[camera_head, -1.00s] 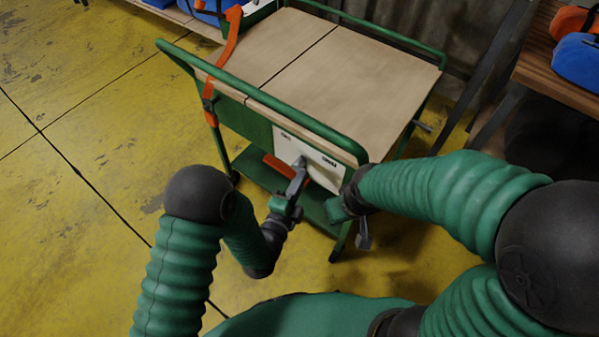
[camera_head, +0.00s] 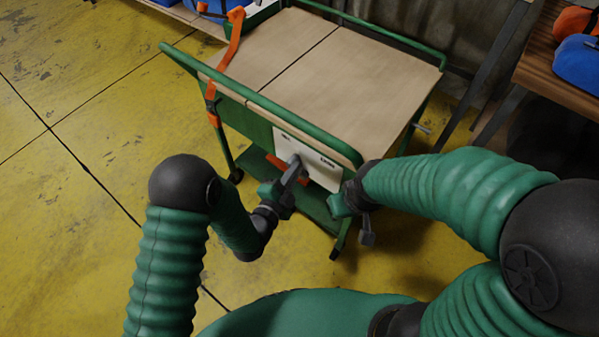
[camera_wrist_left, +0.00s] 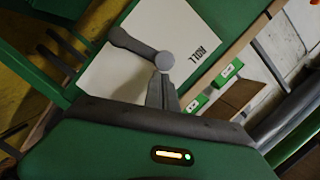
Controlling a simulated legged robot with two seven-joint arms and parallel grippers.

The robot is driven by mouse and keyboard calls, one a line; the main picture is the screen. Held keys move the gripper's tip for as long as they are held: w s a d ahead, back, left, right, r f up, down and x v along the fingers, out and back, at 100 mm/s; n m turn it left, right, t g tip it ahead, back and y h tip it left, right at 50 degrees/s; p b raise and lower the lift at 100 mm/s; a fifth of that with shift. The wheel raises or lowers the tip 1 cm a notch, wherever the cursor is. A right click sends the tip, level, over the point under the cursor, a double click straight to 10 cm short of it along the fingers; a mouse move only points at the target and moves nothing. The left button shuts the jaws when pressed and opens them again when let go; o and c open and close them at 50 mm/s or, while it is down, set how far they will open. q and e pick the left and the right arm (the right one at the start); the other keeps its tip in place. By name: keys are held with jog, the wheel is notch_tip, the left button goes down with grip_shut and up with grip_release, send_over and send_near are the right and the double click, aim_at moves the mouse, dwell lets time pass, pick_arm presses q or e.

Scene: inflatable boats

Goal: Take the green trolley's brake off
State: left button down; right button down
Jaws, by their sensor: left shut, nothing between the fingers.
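The green trolley (camera_head: 225,118) with a wooden top stands ahead. A white panel (camera_head: 322,172) is on its near side. The left wrist view shows the panel (camera_wrist_left: 110,80) with the word ROLL and a dark grey lever (camera_wrist_left: 130,42) ending in a round knob (camera_wrist_left: 165,61). My left gripper (camera_head: 293,165) is shut and empty in front of the panel. In the left wrist view its fingertips (camera_wrist_left: 163,78) are at the knob; I cannot tell whether they touch it. My right gripper (camera_head: 364,232) is low by the trolley's near right corner; its jaws are unclear.
An orange strap (camera_head: 233,40) hangs over the trolley's left side. A wooden bench (camera_head: 553,80) with blue and orange bundles stands at the right. Yellow floor (camera_head: 70,120) lies open on the left. The trolley's lower shelf (camera_head: 245,170) shows beneath the panel.

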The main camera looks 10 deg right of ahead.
pick_arm(q)
jog(key=shift+w+a+n+g, duration=0.3)
jog(key=shift+w+a+n, duration=0.55)
jog(key=shift+n, duration=0.15)
jog(key=shift+w+a+f, duration=0.3)
jog(key=shift+w+a, duration=0.25)
jog(key=shift+w, duration=0.2)
jog(key=shift+w+a, duration=0.1)
jog(key=shift+a, duration=0.05)
